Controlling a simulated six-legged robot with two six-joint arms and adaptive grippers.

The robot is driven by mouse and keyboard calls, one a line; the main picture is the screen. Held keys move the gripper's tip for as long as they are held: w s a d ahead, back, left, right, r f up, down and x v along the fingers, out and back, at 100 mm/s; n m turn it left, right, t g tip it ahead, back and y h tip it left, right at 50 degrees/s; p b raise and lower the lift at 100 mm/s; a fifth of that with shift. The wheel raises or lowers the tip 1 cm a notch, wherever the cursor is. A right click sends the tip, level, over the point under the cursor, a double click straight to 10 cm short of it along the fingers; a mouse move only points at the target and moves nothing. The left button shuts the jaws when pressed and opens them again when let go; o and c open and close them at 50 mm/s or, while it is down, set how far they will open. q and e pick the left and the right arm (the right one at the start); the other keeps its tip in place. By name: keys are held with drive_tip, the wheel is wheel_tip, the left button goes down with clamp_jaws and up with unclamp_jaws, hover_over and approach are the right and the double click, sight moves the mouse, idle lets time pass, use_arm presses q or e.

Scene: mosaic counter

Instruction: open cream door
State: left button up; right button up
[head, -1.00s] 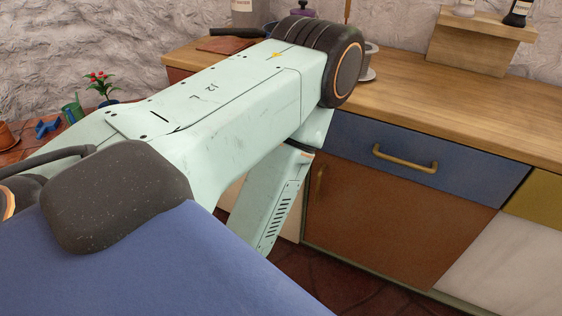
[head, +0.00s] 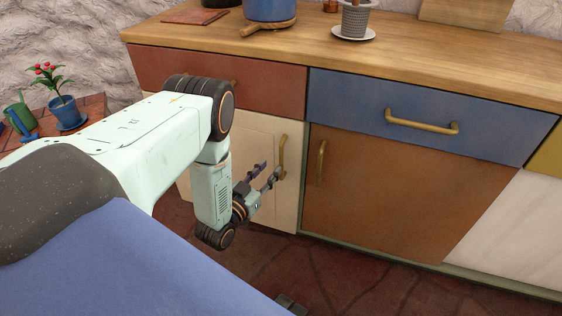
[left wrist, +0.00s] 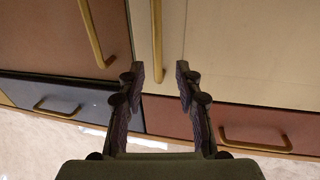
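The cream door (head: 288,205) is shut, under the red drawer at the left of the counter. My left arm covers part of it. Its upright brass handle (head: 283,157) is near the door's right edge. My left gripper (head: 270,170) is open and empty in front of the door, its fingertips close by the handle. In the left wrist view the cream door (left wrist: 240,50) fills the upper right, and its handle (left wrist: 157,40) lines up with the gap between the open fingertips (left wrist: 161,74). I cannot tell how far apart handle and fingertips are in depth. My right gripper is not in view.
The red drawer (head: 270,88) is above the cream door. The brown door (head: 400,195) with its own handle (head: 321,163) and the blue drawer (head: 360,100) are to the right. A blue pot (head: 271,9) and a grey planter (head: 355,22) stand on the counter.

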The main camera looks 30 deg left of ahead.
sight(280, 158)
use_arm(q)
drive_tip(key=w+b, duration=0.2)
drive_tip(key=w, duration=0.4)
drive_tip(key=shift+w, duration=0.1)
drive_tip(key=shift+w+d+b, duration=0.1)
drive_tip(key=shift+w+b, duration=0.2)
drive_tip(key=shift+w, duration=0.2)
clamp_jaws()
idle(0.4)
